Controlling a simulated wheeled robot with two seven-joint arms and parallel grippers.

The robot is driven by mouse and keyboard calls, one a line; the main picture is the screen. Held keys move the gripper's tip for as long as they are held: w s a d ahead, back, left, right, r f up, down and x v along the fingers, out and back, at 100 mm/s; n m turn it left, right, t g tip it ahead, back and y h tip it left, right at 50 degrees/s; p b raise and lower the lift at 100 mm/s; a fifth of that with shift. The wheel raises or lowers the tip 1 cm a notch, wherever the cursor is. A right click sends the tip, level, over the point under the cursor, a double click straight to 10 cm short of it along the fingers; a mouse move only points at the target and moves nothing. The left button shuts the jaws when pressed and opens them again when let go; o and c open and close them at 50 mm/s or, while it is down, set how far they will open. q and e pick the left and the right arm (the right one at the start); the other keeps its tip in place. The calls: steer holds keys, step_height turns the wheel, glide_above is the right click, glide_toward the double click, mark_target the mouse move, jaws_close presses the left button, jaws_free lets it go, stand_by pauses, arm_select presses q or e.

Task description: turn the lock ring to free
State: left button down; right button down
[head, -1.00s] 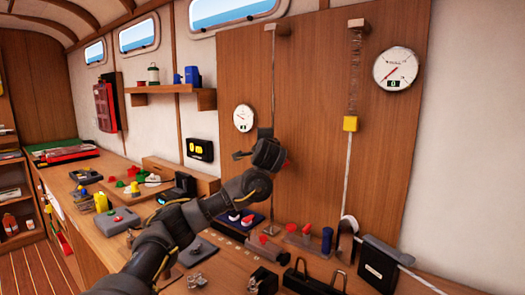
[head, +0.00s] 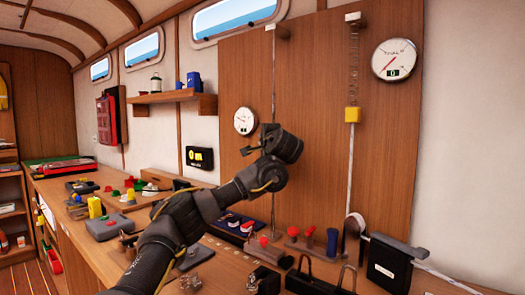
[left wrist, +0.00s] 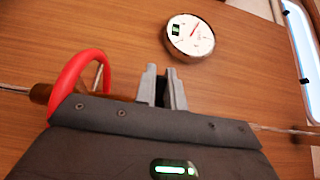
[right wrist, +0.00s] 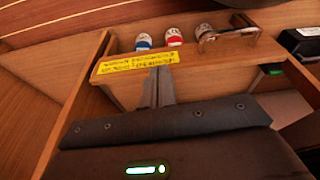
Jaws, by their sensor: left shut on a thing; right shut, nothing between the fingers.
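My left gripper (left wrist: 163,92) is at a fitting on a thin vertical line (head: 274,85) on the wooden board. In the left wrist view, a red loop (left wrist: 82,68) and a brown, rod-like piece (left wrist: 40,93) of this fitting stick out left of my gripper. The fingers are shut on part of it. My gripper body hides the held part, so I cannot tell the lock ring apart or see its setting. In the head view my left wrist covers the fitting. My right gripper (right wrist: 160,90) is shut and empty in front of a wooden ledge.
A small round gauge (head: 245,121) is beside my left gripper. A larger gauge (head: 398,59) and a yellow block (head: 352,114) on a second line are to the right. Red-knobbed parts (head: 310,233) crowd the bench below. A yellow label (right wrist: 135,62) is on the ledge near my right gripper.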

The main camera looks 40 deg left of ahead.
arm_select(q)
steer(key=n+g+b, duration=0.1)
steer(key=b, duration=0.2)
steer(key=shift+s+d+f+y, duration=0.1)
steer(key=shift+d+f+y, duration=0.05)
steer(key=shift+y, duration=0.25)
arm_select(e)
steer(key=w+v, duration=0.1)
steer(key=v, duration=0.7)
arm_select(q)
steer(key=shift+g+b, duration=0.5)
steer(key=shift+b, duration=0.4)
steer(key=shift+r, duration=0.2)
arm_select(e)
steer(key=w+a+r+n+t+y, duration=0.1)
steer(key=w+a+r+t, duration=0.2)
steer(key=w+t, duration=0.1)
steer(key=shift+w+a+r+t+y, duration=0.2)
steer(key=shift+w+a+t+y, duration=0.15)
steer(key=shift+w, duration=0.55)
steer(key=shift+d, duration=0.1)
arm_select(q)
steer(key=c, duration=1.5)
jaws_free()
